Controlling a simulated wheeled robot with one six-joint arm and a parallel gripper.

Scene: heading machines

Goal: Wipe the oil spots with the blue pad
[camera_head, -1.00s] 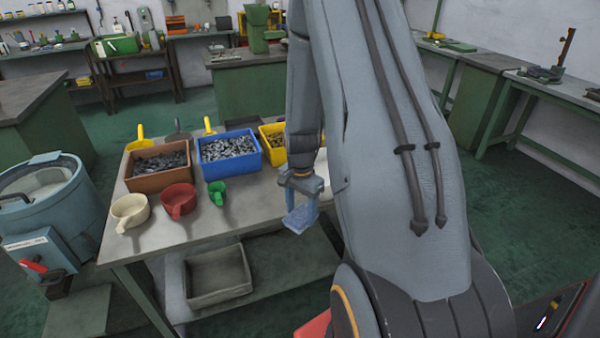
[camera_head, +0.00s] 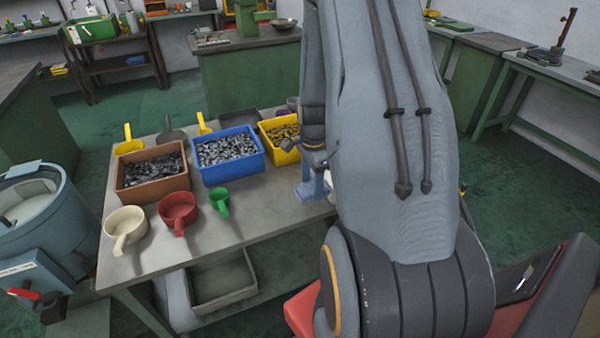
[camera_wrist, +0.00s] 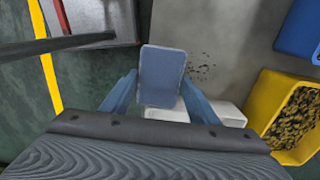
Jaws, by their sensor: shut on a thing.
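My gripper (camera_wrist: 160,95) is shut on the blue pad (camera_wrist: 162,75), one finger on each side of it in the wrist view. In the head view the pad (camera_head: 305,191) shows at the right end of the table, partly hidden by my arm. Dark oil spots (camera_wrist: 203,69) lie on the grey tabletop (camera_wrist: 215,25) just right of the pad in the wrist view. The pad may cover more spots; I cannot tell whether it touches the table. The spots are hidden behind my arm in the head view.
The yellow bin (camera_head: 280,138), blue bin (camera_head: 229,153) and brown bin (camera_head: 152,173) stand along the table. Red (camera_head: 178,211), cream (camera_head: 125,227) and green (camera_head: 219,200) scoops stand in front. White blocks (camera_wrist: 228,112) lie near the pad. Tabletop right of the green scoop is clear.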

